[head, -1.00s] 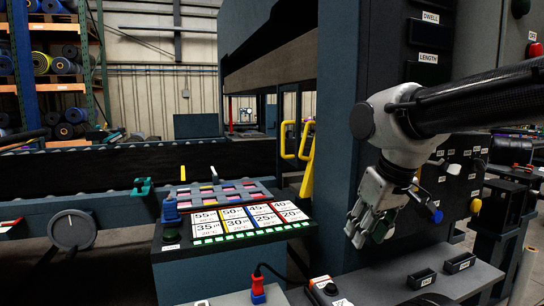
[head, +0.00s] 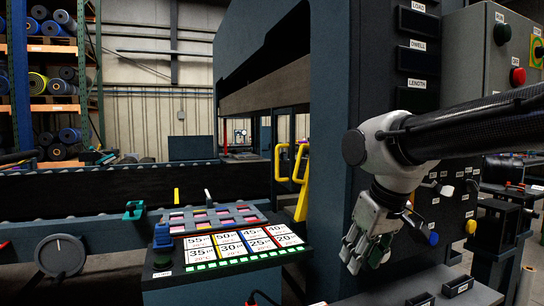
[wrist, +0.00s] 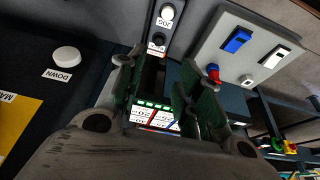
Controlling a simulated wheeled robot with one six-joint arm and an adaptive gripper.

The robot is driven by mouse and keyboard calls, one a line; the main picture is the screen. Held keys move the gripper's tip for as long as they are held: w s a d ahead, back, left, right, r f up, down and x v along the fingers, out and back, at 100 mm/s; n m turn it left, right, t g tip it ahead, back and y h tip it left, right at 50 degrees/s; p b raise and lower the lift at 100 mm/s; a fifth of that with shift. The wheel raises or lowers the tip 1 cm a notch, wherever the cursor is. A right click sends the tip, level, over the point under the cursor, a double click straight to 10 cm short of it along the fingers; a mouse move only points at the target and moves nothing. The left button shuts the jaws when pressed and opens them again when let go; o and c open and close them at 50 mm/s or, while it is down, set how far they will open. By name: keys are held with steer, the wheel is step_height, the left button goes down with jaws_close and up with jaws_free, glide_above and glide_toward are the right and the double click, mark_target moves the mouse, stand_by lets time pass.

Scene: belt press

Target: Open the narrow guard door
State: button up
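Two guard panels with tall yellow handles (head: 300,163) show at the press opening, left of the dark blue press column (head: 335,150). They look closed, but are small and partly hidden by the column; I cannot tell which is the narrow door. A slanted yellow bar (head: 303,197) stands just below the handles. My gripper (head: 362,256) hangs fingers-down in front of the column, right of the handles and apart from them. In the wrist view its green-padded fingers (wrist: 160,78) are spread with nothing between them.
A sloped panel with numbered cards (head: 245,243) stands left of my gripper. Below it is a shelf (head: 390,295) with small black trays. A control cabinet (head: 500,50) is at right. The belt conveyor (head: 120,185) runs across the left.

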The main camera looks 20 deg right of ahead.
steer(key=w+n+g+h, duration=0.1)
steer(key=w+n+h, duration=0.2)
steer(key=w, duration=0.6)
steer(key=w+d+f+n+g+h, duration=0.1)
steer(key=w+n+h, duration=0.2)
steer(key=w, duration=0.7)
steer(key=w+f+n+g+h, duration=0.1)
steer(key=w+n+h, duration=0.2)
steer(key=w+n, duration=0.3)
steer(key=shift+w+d+f+n+h, duration=0.1)
steer(key=shift+w+d+n+h, duration=0.05)
steer(key=shift+w, duration=0.95)
steer(key=shift+w+d+f+n+h, duration=0.1)
steer(key=shift+w+n+h, duration=0.05)
steer(key=shift+w, duration=0.9)
steer(key=w+a+r+n+t+h, duration=0.1)
steer(key=w+r+n+t+h, duration=0.15)
steer(key=w, duration=0.35)
steer(key=w+a+r+n+t+h, duration=0.1)
steer(key=w+a+r+n, duration=0.1)
steer(key=w+n, duration=0.3)
step_height(320, 180, up, 10)
steer(key=n+t+h, duration=0.3)
steer(key=n+t, duration=0.1)
glide_above(277, 176)
steer(key=shift+w+d, duration=0.15)
steer(key=shift+w, duration=0.2)
